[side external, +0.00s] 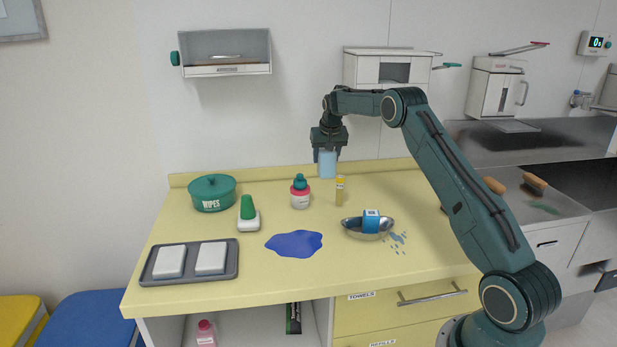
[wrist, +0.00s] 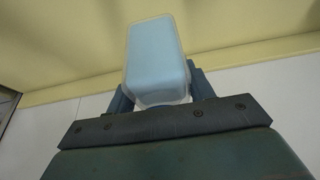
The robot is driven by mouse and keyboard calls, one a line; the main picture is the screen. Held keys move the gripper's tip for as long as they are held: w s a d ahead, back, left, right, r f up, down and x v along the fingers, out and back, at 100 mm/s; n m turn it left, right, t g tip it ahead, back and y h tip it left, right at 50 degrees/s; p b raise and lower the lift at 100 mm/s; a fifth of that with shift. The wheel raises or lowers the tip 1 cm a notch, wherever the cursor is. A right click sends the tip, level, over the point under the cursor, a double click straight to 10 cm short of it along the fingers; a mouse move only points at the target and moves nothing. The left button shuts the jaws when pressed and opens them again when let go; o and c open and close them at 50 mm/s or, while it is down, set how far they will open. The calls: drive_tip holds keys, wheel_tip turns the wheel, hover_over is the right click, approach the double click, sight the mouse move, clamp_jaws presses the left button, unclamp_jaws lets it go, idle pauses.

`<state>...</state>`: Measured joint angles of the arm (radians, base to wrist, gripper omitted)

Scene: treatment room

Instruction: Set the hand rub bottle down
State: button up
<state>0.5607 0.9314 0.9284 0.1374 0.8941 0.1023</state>
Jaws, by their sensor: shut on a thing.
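My gripper (side external: 328,153) is shut on a light-blue bottle with a clear outer shell, which I take to be the hand rub bottle (side external: 327,167). No label on it is readable. It hangs upright below the jaws at the back of the yellow counter (side external: 215,275). I cannot tell whether its base touches the counter. In the wrist view the bottle (wrist: 156,58) sits between the two fingers of my gripper (wrist: 161,94), with the counter beyond it. The fingers hide part of its upper end.
Near the bottle stand a yellow tube (side external: 340,190) and a teal-capped pink-and-white bottle (side external: 300,195). A metal bowl (side external: 352,229) holds a blue box. A blue spill (side external: 294,243), green-topped white container (side external: 248,215), wipes tub (side external: 212,193) and grey tray (side external: 190,279) lie leftward.

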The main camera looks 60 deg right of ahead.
sight(326, 169)
drive_tip(key=shift+f, duration=0.5)
drive_tip(key=shift+f, duration=0.1)
drive_tip(key=shift+f, duration=1.9)
drive_tip(key=shift+f, duration=0.1)
drive_tip(key=o, duration=1.2)
drive_tip(key=shift+f, duration=0.1)
drive_tip(key=shift+o, duration=0.2)
drive_tip(key=v, duration=1.2)
